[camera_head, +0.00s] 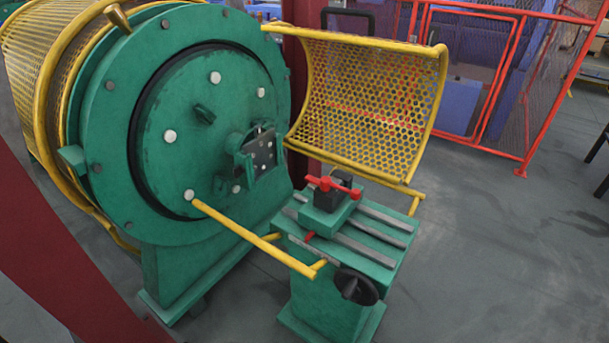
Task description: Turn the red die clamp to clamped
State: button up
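The red die clamp (333,187) is a small red bar-shaped handle on top of a dark die block (330,200). The block sits on a green base on the slotted green table (372,237) in front of the machine. The red handle lies roughly level, running left to right. I cannot tell from this view whether it is clamped. My gripper is not in view.
A big green round machine head (215,130) stands at left. A yellow rail (255,238) runs along the table's left side, and a yellow mesh guard (365,105) stands open behind. A black handwheel (356,286) is at the front.

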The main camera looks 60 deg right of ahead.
aim_at(325, 183)
jog(key=l+z, duration=0.1)
jog(key=z, duration=0.25)
jog(key=l+z, duration=0.1)
jog(key=z, duration=0.25)
jog(key=k+l+z, duration=0.1)
jog(key=z, duration=0.25)
